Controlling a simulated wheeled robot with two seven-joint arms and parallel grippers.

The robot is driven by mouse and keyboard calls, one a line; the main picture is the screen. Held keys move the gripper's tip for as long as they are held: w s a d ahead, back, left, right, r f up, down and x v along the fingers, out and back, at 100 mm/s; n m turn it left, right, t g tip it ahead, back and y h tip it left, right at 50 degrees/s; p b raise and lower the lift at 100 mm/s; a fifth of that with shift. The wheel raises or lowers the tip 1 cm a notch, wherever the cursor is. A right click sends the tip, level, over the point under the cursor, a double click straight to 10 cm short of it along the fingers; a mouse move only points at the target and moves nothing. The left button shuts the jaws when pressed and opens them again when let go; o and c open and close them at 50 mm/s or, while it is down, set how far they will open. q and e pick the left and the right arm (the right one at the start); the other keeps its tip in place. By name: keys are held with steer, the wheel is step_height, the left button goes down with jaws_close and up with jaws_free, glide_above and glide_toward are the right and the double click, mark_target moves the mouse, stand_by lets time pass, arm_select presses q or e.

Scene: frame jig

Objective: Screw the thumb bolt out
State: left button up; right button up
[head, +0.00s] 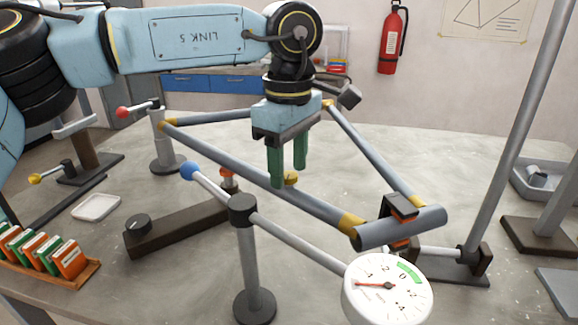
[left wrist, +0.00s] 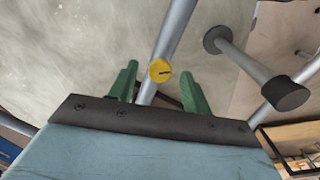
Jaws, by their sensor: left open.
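The thumb bolt is a round yellow knob (head: 291,178) on the near grey-blue tube of the triangular frame (head: 265,180). In the left wrist view its yellow head (left wrist: 160,71) shows a short dark mark and lies in the gap between my fingers. My left gripper (head: 288,177) points down over that tube with its two green fingers apart. In the left wrist view the open gripper (left wrist: 159,74) has a finger on each side of the knob, with clear gaps. I cannot tell how far the fingertips reach down beside it. My right gripper is not in view.
A dial gauge (head: 388,290) on a post stands in front of the frame. A blue-ended rod (head: 190,170) and a dark bar (head: 180,228) are close on the left. An orange clamp (head: 400,210) holds the frame's right corner.

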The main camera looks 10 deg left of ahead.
arm_select(q)
steer(key=c, duration=1)
